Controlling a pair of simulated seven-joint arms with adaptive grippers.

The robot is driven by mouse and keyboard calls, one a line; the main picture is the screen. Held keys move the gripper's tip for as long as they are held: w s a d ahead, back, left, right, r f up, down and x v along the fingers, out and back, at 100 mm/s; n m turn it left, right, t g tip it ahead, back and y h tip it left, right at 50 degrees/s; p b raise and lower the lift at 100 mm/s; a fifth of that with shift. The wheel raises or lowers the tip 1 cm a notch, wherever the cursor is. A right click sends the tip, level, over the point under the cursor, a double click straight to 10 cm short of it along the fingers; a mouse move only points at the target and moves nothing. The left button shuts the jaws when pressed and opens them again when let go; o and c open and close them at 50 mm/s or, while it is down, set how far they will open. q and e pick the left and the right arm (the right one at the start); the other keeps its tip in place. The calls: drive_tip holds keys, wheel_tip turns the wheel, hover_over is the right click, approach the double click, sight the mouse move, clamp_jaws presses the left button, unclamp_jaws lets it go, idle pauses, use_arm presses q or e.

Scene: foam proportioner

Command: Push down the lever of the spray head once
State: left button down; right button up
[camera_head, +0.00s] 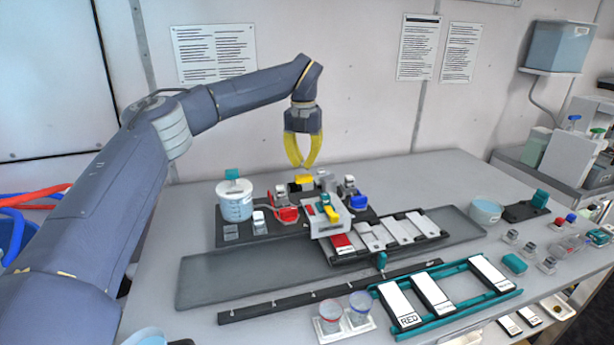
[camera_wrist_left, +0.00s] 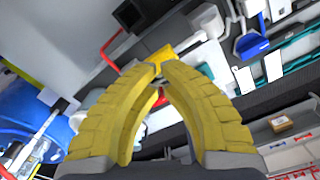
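My left gripper (camera_head: 302,164) has yellow fingers whose tips meet; it is shut and nothing shows between them. It points down just above a small yellow block (camera_head: 304,179) at the back of the dark base plate. In the left wrist view the closed tips (camera_wrist_left: 156,70) lie in front of a yellow piece (camera_wrist_left: 164,54); whether they touch it, I cannot tell. A grey head unit (camera_head: 329,221) with teal and yellow parts stands just in front, over the slide rail. Which yellow part is the spray head's lever is unclear. My right gripper is not in view.
A white tub with blue liquid (camera_head: 235,204) stands left of the gripper. Red (camera_head: 286,215) and blue (camera_head: 358,202) pieces sit near it. A teal rack (camera_head: 445,300) with white cards, a black strip (camera_head: 300,300) and two cups lie in front.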

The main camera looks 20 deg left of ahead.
sight(304, 176)
use_arm(q)
drive_tip(key=shift+f, duration=2.8)
drive_tip(key=shift+r, duration=4.05)
